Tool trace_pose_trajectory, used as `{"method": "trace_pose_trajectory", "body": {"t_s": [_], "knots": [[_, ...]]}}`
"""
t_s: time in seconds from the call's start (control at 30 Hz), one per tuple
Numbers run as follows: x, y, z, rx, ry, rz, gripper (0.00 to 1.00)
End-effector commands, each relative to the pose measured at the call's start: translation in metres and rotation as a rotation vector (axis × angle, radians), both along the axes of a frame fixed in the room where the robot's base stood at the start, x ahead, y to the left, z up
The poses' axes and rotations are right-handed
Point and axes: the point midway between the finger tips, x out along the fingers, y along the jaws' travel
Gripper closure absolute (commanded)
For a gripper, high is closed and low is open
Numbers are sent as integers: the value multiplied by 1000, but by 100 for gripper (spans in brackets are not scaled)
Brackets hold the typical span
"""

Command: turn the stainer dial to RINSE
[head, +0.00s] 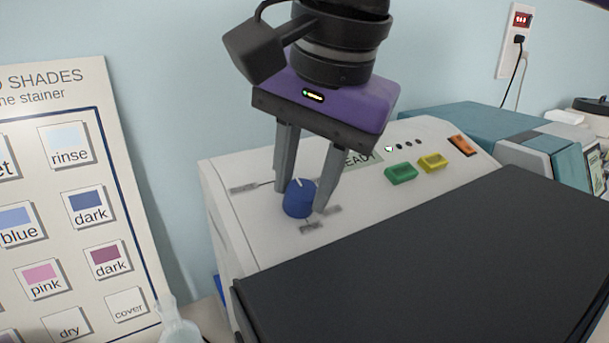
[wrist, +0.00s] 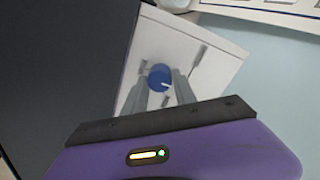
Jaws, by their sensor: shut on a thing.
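The stainer (head: 240,255) is a white machine with a sloped panel and a dark lid. Its blue dial (head: 298,200) sits on the panel's left part and has a white pointer line. My gripper (head: 301,198) comes down from above with its two grey fingers on either side of the dial, shut on it. In the wrist view the dial (wrist: 159,76) shows between the fingertips, with its white line toward the lower right. Small grey labels surround the dial, but their words are too small to read, so I cannot tell which setting the pointer marks.
Right of the dial are a partly hidden READY display (head: 362,160), a green button (head: 400,173), a yellow button (head: 433,162) and an orange switch (head: 462,145). The dark lid (head: 430,265) fills the front right. A shade chart (head: 75,200) stands at left, with a bottle (head: 178,328) before it.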

Motion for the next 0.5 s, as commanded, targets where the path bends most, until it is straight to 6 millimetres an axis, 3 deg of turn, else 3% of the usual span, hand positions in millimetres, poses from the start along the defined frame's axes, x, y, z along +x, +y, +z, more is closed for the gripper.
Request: {"method": "trace_pose_trajectory", "body": {"t_s": [0.47,0.5], "knots": [[0,0,1,-5,-5,17,100],[0,0,1,-4,-5,16,65]]}}
